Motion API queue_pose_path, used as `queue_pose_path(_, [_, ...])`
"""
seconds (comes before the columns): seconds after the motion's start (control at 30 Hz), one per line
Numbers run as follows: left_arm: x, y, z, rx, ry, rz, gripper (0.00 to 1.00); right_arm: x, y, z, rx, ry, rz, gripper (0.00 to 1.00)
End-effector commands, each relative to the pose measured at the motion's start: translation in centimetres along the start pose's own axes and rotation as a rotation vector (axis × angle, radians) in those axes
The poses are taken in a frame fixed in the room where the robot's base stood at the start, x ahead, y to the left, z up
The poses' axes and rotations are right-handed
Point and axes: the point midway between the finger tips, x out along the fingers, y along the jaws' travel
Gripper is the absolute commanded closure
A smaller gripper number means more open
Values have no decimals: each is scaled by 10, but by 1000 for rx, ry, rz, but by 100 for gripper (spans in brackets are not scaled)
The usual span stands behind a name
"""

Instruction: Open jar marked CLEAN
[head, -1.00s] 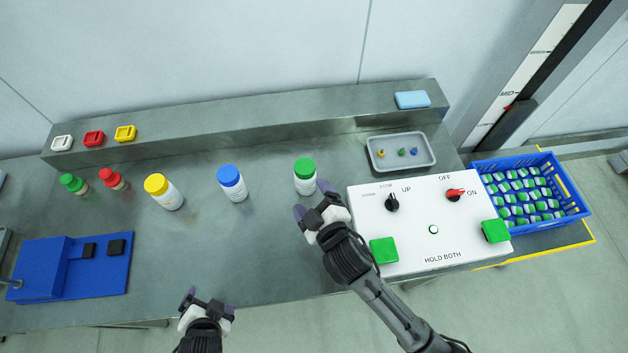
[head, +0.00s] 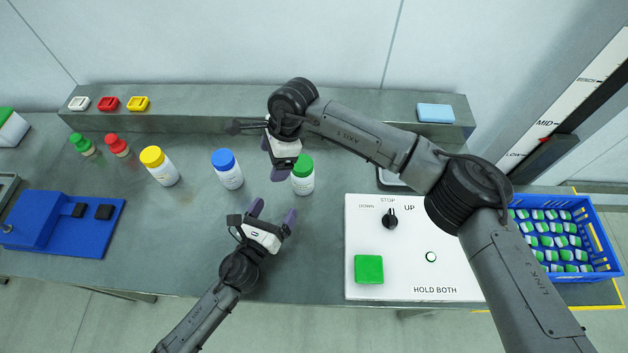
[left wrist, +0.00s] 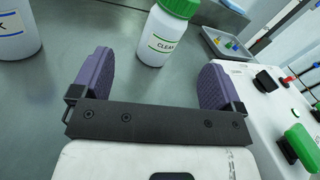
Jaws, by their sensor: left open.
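The jar marked CLEAN (head: 303,184) is a white bottle with a green lid, upright on the bench; the right arm's hand partly overlaps its lid's left edge in the head view. In the left wrist view the jar (left wrist: 158,46) shows its CLEAN label, lid on. My left gripper (head: 273,209) is open and empty, in front and left of the jar. In the left wrist view its fingers (left wrist: 155,78) are spread, with the jar beyond the gap. My right gripper (head: 276,158) is beside the lid, up and left of it, its fingers apart.
A blue-lidded jar (head: 228,170) and a yellow-lidded jar (head: 160,167) stand to the left. A control box (head: 400,260) stands right, with a blue crate (head: 601,235) beyond. A grey tray (left wrist: 226,45) lies behind the box.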

Motion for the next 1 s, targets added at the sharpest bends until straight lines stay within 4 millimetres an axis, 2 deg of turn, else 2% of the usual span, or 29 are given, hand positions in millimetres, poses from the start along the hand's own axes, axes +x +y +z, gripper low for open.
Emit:
queue_pose_path(0.03, [4, 2, -19, 63, 1, -26, 7, 3, -8, -23, -9, 100, -4, 18])
queue_pose_path(0.1, [6, 1, -24, 126, -1, -55, 7, -8, -13, -42, -13, 202, 0, 18])
queue_pose_path(0.2, [9, 0, -29, 185, -3, -82, 7, -19, -18, -58, -13, 292, 5, 18])
queue_pose_path(0.3, [11, -1, -31, 212, -4, -94, 7, -26, -19, -66, -11, 334, 7, 18])
queue_pose_path(0.47, [24, -3, -30, 222, -6, -98, 7, -29, -20, -68, -10, 350, 10, 18])
queue_pose_path(1.0, [114, -12, -31, 217, -5, -95, 7, -28, -20, -68, -10, 345, 10, 18])
